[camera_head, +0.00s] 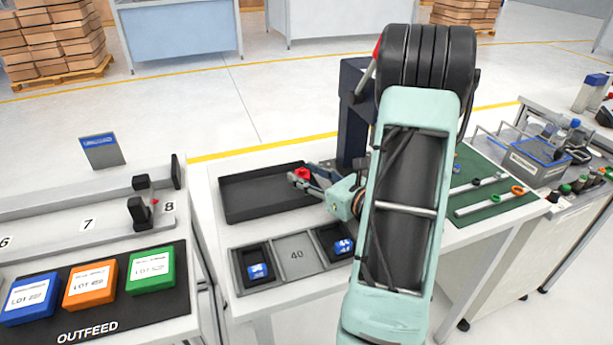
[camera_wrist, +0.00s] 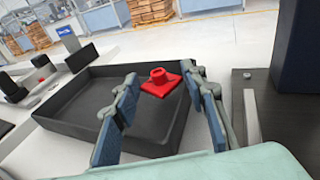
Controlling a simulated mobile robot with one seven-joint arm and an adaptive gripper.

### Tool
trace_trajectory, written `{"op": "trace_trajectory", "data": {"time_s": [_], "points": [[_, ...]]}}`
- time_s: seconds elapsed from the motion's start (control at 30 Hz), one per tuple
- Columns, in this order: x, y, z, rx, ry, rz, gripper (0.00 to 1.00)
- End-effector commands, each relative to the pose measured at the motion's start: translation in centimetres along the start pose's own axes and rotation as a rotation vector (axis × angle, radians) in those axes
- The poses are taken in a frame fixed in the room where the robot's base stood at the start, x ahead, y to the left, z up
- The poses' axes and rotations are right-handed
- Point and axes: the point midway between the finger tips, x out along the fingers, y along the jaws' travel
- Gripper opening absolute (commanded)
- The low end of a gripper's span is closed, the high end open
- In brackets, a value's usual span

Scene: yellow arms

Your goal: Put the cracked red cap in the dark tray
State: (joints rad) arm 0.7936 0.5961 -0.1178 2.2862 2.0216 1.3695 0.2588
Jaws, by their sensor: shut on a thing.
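The red cap (camera_head: 302,172) has a square flange with a short round boss; it also shows in the wrist view (camera_wrist: 160,82). No crack can be made out at this size. My gripper (camera_head: 304,180) is shut on the cap, holding it between the two fingertips, also seen in the wrist view (camera_wrist: 160,76). The dark tray (camera_head: 238,213) is a shallow, black, rectangular box on the white bench. In the wrist view, the tray (camera_wrist: 60,132) looks empty. The cap appears over the tray's right part, seemingly above its floor.
In front of the tray are small bins: one with a blue block (camera_head: 258,271), a grey plate marked 40 (camera_head: 297,254), and another with a blue block (camera_head: 343,247). A dark blue post (camera_head: 353,120) stands right of the tray. A green mat (camera_head: 490,185) lies farther right.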

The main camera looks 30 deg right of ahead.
Motion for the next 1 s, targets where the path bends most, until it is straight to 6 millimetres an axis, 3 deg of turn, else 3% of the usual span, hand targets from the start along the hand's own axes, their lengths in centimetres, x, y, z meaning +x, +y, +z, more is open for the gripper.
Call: {"op": "trace_trajectory", "data": {"time_s": [0.03, 0.07, 0.2, 0.57, 0.77, 1.0], "points": [[-0.1, 0.1, -0.7, 0.009, 0.015, 0.0, 0.29], [-0.1, 0.1, -0.7, 0.009, 0.016, 0.0, 0.43], [-0.1, 0.1, -0.8, 0.011, 0.019, -0.001, 0.57], [-0.3, 0.0, -0.9, 0.015, 0.022, -0.005, 0.57], [-0.5, 0.0, 0.8, 0.014, 0.021, -0.004, 0.57], [-5.2, -0.1, 0.6, 0.01, 0.015, -0.006, 0.57]]}}
